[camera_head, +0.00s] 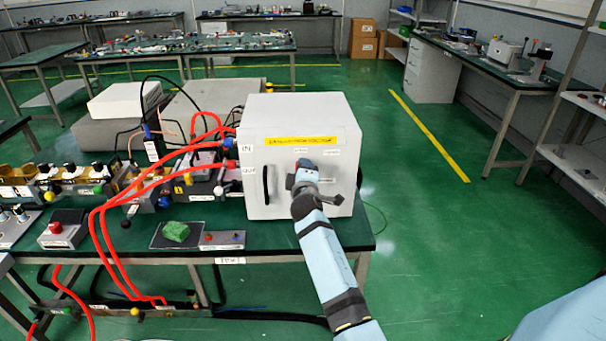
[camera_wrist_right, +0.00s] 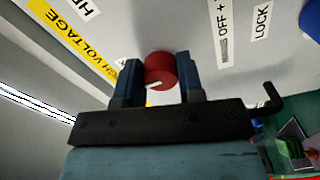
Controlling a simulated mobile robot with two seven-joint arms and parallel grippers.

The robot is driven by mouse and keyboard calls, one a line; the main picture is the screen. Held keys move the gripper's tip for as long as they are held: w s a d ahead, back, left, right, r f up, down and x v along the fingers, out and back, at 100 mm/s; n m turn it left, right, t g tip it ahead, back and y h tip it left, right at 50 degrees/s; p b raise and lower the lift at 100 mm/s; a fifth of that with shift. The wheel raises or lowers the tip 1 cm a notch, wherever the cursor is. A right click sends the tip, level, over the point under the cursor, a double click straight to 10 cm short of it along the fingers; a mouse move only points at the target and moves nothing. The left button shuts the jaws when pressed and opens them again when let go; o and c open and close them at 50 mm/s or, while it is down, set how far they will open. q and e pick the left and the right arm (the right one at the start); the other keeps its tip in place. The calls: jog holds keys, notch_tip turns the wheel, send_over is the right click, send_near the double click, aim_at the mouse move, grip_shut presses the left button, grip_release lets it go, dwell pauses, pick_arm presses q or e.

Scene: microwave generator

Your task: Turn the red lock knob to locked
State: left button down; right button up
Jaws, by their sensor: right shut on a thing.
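The white cabinet (camera_head: 258,195) stands on the bench with its front panel facing me. The red lock knob (camera_wrist_right: 160,66) is on that panel, between the two dark blue fingers of my right gripper (camera_head: 303,177), which is shut on it. A short white mark shows on the knob's near edge in the right wrist view. Labels reading OFF and LOCK (camera_wrist_right: 262,22) are on the panel to the knob's right. My left gripper is not in view.
A yellow high-voltage label (camera_head: 300,141) runs across the panel. A black grip handle (camera_head: 266,185) is at the panel's left. Red hoses (camera_head: 112,205) run left of the cabinet. A green block (camera_head: 176,231) lies in front-left.

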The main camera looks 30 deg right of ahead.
jog(key=shift+r, duration=0.1)
dwell(0.4)
jog(key=o, duration=0.9)
